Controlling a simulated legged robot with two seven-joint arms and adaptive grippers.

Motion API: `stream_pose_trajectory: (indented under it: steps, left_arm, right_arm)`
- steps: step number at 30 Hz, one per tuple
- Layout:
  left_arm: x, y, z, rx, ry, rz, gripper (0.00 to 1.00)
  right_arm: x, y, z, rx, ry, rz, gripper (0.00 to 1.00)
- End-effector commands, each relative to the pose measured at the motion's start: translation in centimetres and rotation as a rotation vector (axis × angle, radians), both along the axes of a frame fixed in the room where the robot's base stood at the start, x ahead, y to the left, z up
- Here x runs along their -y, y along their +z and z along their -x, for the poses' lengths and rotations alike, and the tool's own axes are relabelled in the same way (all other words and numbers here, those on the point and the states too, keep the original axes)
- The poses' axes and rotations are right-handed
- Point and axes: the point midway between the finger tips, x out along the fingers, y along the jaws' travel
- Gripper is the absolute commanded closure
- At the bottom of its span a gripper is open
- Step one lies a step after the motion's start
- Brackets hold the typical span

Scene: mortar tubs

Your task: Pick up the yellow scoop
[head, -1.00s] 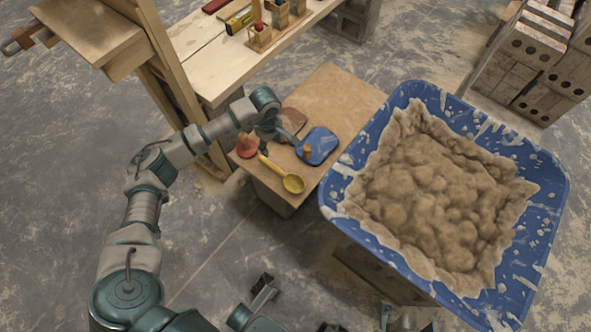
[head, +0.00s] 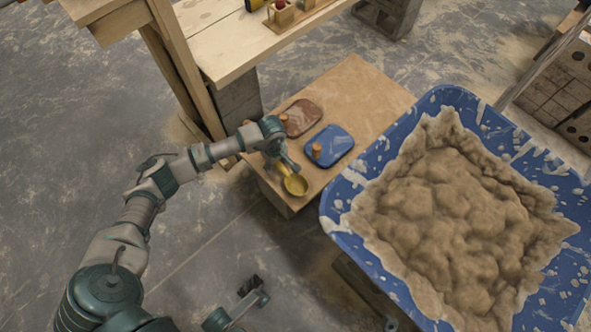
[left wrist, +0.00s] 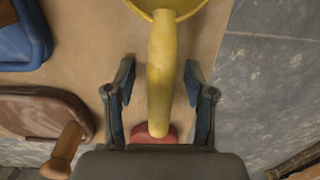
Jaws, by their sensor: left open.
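The yellow scoop (head: 297,185) lies near the front edge of the small wooden table (head: 352,90). In the head view its bowl shows and my left gripper (head: 286,163) partly hides its handle. In the left wrist view the scoop's handle (left wrist: 161,75) runs between the fingers of my open left gripper (left wrist: 159,95), with a gap visible on each side. The bowl shows only in part at the top edge there.
A blue tool (head: 330,146) and a brown tool (head: 301,117), both with wooden handles, lie beside the scoop. A red object (left wrist: 153,133) sits under the handle's end. A blue tub (head: 333,213) of mortar stands right. A wooden bench (head: 225,50) stands behind.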

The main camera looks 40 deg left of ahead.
Motion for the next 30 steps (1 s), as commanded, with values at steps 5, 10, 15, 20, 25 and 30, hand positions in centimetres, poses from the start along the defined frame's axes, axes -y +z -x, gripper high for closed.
stream_pose_trajectory:
  steps: [5,10,15,20,25,30]
  left_arm:
    - [-0.04,-0.16,-0.06,0.005,0.0,-0.002,0.46]
    - [-0.03,-0.1,-0.1,0.005,0.0,-0.002,0.61]
    - [-0.02,-0.14,-0.1,0.005,0.0,-0.001,1.0]
    - [-0.02,-0.16,-0.08,0.004,0.0,-0.001,1.0]
    - [0.0,-0.15,-0.1,0.005,0.0,-0.001,1.0]
    - [-0.01,0.3,-0.13,0.006,0.0,-0.001,1.0]
  right_arm:
    - [-0.01,0.29,0.07,0.011,0.0,0.0,0.6]
    - [-0.01,0.24,-0.04,0.009,0.001,0.0,0.6]
    - [-0.1,0.01,-0.43,0.005,0.001,0.001,0.6]
    - [-0.11,0.0,-0.44,0.005,0.001,0.001,0.6]
    - [-0.1,0.01,-0.42,0.005,0.0,0.002,0.6]
    - [-0.08,0.42,-0.3,0.012,0.0,0.001,0.6]
